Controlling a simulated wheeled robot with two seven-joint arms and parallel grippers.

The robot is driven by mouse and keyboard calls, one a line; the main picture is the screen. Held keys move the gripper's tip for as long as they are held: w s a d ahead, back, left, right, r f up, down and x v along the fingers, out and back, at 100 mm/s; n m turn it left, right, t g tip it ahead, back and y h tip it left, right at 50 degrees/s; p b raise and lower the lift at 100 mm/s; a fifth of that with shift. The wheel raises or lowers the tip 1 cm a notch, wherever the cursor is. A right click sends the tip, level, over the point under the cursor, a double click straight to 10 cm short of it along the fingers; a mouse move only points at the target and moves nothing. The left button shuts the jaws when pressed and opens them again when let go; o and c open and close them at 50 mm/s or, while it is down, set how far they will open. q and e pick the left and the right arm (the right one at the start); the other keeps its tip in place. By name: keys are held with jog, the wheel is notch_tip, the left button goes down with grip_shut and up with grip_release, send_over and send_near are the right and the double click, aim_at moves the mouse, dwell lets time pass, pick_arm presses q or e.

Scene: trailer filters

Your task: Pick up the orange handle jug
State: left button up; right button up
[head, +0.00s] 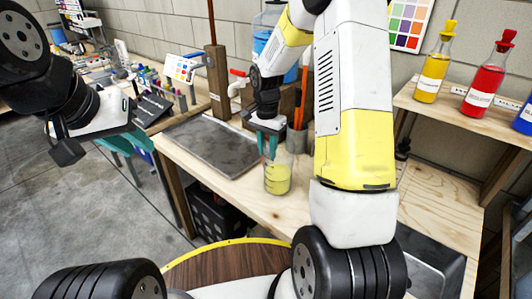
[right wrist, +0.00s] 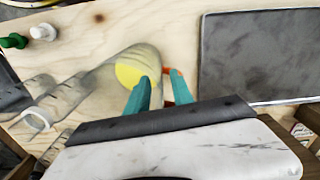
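The orange handle jug (head: 277,180) is a clear vessel with yellow liquid, upright near the front edge of the wooden bench. In the right wrist view the jug (right wrist: 125,75) is left of the fingers, with parts of its orange handle (right wrist: 173,71) at the fingertips. My right gripper (head: 268,150) points down at the handle side of the jug. In the right wrist view its teal fingers (right wrist: 160,85) stand apart around the handle, with a gap showing; firm contact is not visible. My left gripper (head: 132,146) is far left, away from the bench top, its teal fingers apart and empty.
A dark grey tray (head: 212,143) lies left of the jug; it also shows in the right wrist view (right wrist: 262,60). Tools in a holder (head: 297,137) stand behind. Yellow (head: 432,70) and red (head: 487,85) bottles stand on a shelf at right.

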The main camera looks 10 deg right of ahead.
notch_tip(320, 180, down, 2)
jog(key=shift+f, duration=0.1)
grip_shut()
dwell(1.5)
